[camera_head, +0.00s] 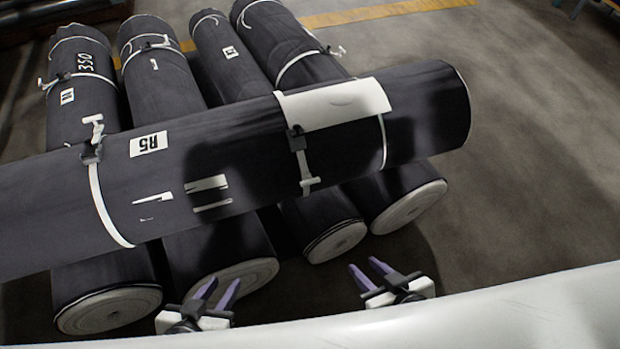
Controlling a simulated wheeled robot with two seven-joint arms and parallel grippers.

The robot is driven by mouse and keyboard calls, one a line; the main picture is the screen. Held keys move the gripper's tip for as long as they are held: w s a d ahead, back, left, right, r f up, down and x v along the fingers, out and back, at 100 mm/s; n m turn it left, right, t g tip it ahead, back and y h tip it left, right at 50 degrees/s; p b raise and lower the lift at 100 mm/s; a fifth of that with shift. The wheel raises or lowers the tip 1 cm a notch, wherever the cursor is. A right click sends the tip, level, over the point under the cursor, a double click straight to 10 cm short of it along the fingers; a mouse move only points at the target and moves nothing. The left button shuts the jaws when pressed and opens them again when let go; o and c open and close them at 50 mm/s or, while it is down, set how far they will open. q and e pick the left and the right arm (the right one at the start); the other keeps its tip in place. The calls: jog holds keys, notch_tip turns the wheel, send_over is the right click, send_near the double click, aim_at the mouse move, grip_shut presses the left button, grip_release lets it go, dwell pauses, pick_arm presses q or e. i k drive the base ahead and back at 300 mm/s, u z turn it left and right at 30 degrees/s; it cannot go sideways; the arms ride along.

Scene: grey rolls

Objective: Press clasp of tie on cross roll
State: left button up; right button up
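The cross roll (240,150) is a long dark grey roll lying across several other rolls, tilted up to the right. The left tie (104,212) has a dark clasp (91,153) with a white end sticking up. The right tie (303,165) has a dark clasp (296,139) near a white sheet (335,105). My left gripper (217,288) is open and empty in front of the rolls at the bottom. My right gripper (367,270) is open and empty to its right. Both are apart from the cross roll and its clasps.
Several dark rolls lie side by side beneath, including a left one (78,100) and a right one (285,45), some with ties of their own. Their pale ends face my grippers. Grey floor (540,160) is clear at right, with a yellow line (375,13) behind.

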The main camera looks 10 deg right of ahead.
aim_at(296, 127)
jog(key=k, duration=0.5)
jog(key=u, duration=2.1)
jog(key=i, duration=1.4)
jog(key=z, duration=1.9)
